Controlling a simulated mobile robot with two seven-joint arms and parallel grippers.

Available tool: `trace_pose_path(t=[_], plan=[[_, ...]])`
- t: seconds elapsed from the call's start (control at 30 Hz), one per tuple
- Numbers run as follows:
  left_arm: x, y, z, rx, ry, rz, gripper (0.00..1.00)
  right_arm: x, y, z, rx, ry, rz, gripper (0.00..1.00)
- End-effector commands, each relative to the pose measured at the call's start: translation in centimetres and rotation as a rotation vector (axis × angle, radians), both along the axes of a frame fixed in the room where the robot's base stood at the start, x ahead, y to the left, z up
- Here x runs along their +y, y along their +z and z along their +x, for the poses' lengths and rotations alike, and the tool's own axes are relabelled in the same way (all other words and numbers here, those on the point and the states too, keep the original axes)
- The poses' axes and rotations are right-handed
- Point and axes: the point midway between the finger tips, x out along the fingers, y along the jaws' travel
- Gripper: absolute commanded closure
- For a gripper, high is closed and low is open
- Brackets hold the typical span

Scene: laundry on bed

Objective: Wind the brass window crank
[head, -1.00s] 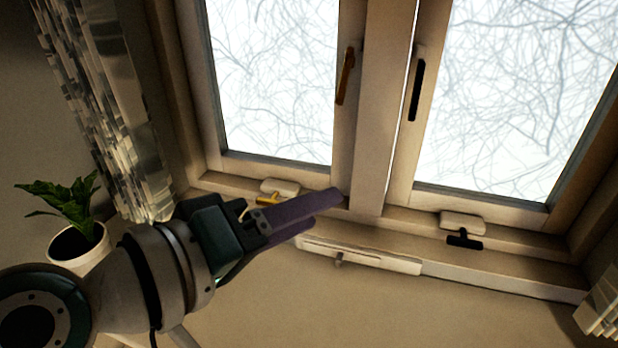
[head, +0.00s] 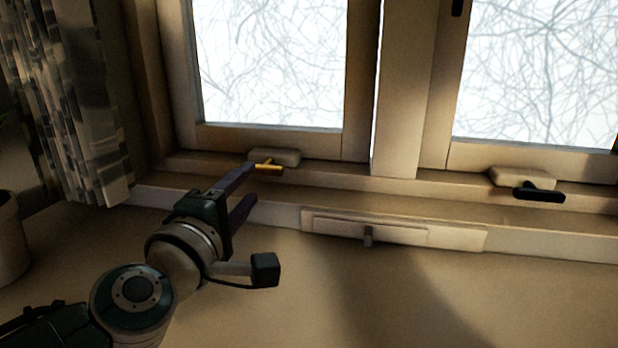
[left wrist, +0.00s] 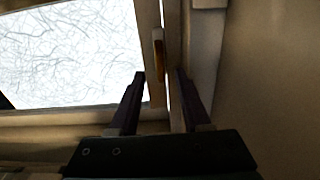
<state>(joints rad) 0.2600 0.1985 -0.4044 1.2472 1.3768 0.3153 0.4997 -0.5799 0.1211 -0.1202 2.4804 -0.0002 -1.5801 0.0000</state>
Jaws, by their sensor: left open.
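The brass window crank (head: 268,168) sits on a pale rounded housing (head: 275,156) on the lower frame under the left pane. My left gripper (head: 247,185) reaches in from the lower left. It is open and empty, with its purple fingers apart. The upper fingertip is close to the crank's left end in the head view; whether they touch is unclear. In the left wrist view, the brass crank (left wrist: 158,58) shows just beyond the open fingertips (left wrist: 161,74), in line with the gap between them. My right gripper is not in view.
A black crank (head: 538,192) sits under the right pane. A pale slotted strip (head: 400,232) with a small knob is fixed below the sill. A patterned curtain (head: 70,110) hangs at the left, with a pot (head: 10,240) at the left edge. The wall below the strip is clear.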

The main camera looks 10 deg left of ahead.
Motion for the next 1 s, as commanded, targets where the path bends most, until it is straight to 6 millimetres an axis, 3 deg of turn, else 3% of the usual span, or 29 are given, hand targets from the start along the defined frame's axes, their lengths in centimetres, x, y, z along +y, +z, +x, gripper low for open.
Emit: trace_pose_path(t=[0.2, 0.4, 0.8, 1.0], plan=[[-0.2, -0.4, 4.0, -0.004, -0.001, 0.001, 0.53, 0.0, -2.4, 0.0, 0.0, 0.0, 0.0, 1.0], [-0.3, -0.3, 6.3, -0.001, -0.002, 0.001, 0.53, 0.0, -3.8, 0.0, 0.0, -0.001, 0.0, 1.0], [-0.3, 0.0, 7.0, 0.0, -0.002, 0.001, 0.53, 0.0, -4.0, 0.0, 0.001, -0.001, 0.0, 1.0], [-0.3, 0.0, 7.0, 0.0, -0.002, 0.001, 0.73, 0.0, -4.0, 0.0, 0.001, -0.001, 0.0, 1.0]])
